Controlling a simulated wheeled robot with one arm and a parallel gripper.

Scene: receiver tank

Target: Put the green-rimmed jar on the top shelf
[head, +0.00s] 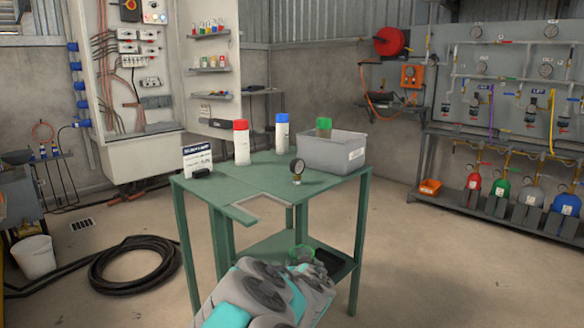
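A wall panel behind carries small shelves; the top one (208,35) holds several small coloured items.
On the tabletop stand a red-capped bottle (241,145), a blue-capped bottle (282,135), a gauge (297,170), a sign (197,160) and a grey bin (340,153) with a green item (323,124). A black hose coil (135,264) lies on the floor at left.

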